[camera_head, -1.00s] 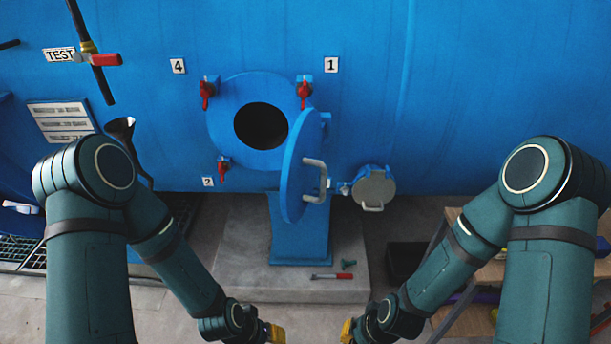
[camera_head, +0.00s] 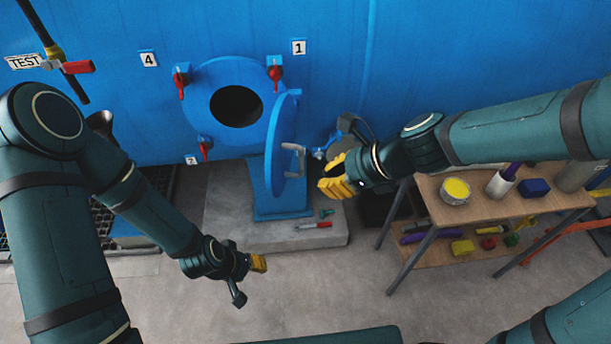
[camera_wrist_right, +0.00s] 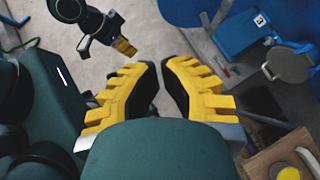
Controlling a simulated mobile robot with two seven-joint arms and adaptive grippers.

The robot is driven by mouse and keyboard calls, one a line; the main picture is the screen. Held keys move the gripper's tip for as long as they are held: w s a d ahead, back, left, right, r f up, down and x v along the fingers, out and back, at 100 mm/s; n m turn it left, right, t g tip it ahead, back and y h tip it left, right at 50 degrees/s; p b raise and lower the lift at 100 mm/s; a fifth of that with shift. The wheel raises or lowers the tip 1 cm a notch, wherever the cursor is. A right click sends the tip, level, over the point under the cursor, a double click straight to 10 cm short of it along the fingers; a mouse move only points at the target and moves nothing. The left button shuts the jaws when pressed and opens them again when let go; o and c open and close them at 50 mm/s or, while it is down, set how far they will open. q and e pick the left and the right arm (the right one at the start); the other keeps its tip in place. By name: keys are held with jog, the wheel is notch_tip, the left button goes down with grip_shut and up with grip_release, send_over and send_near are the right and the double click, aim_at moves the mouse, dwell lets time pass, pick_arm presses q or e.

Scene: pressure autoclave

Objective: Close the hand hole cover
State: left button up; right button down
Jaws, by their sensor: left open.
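The hand hole cover (camera_head: 283,130) is a blue disc standing swung open to the right of the round dark hand hole (camera_head: 236,106), seen almost edge-on. Its grey handle (camera_head: 297,158) faces right. Red clamps sit around the hole's flange at upper left (camera_head: 181,82), upper right (camera_head: 275,73) and lower left (camera_head: 205,149). My right gripper (camera_head: 330,182) is just right of the handle, apart from it; in the right wrist view its yellow fingers (camera_wrist_right: 162,72) are parted and empty. My left gripper (camera_head: 252,277) is open and empty, low in front of the plinth.
A small grey round port (camera_wrist_right: 288,66) with a handle shows in the right wrist view. A wooden table (camera_head: 470,212) with several items stands at right. A red-handled tool (camera_head: 315,225) lies on the concrete plinth (camera_head: 235,232). The floor in front is clear.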

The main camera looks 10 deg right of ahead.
jog(key=a+r+b+x, duration=0.1)
jog(key=x, duration=0.5)
jog(key=b+x, duration=0.2)
jog(key=x, duration=0.4)
jog(key=shift+w+a+r, duration=0.35)
jog(key=shift+a, duration=0.05)
jog(key=shift+a, duration=0.1)
